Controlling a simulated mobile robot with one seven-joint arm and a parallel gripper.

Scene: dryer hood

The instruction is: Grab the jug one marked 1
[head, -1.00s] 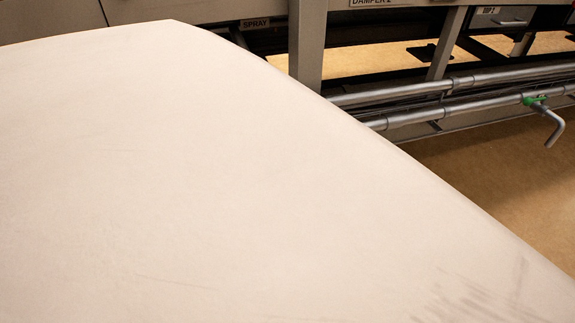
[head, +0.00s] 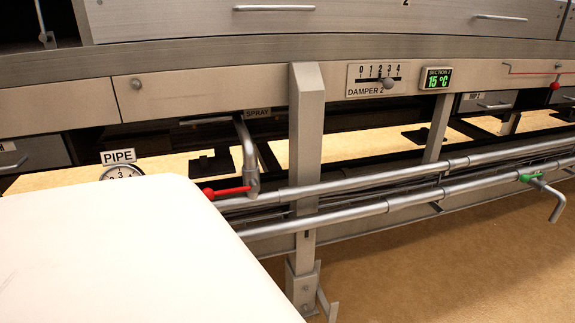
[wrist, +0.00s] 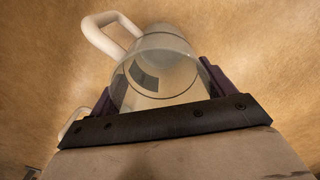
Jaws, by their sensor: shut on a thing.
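In the wrist view, a clear jug (wrist: 172,55) with a thick white handle (wrist: 100,38) is between the dark purple fingers of my gripper (wrist: 156,88). The gripper is shut on it, one finger on each side. The handle points to the upper left. A grey rectangular patch shows on the jug wall, but no number can be read, so I cannot tell its marking. The lower part of the jug is hidden behind the black gripper bar. The head view shows neither the jug nor the gripper.
In the head view, a metal machine frame carries pipes (head: 400,205), a red-handled valve (head: 228,191), a green-handled valve (head: 530,178) and a DAMPER 2 slider (head: 388,83). A PIPE gauge (head: 122,172) is partly hidden. Brown floor (head: 450,270) is clear at lower right.

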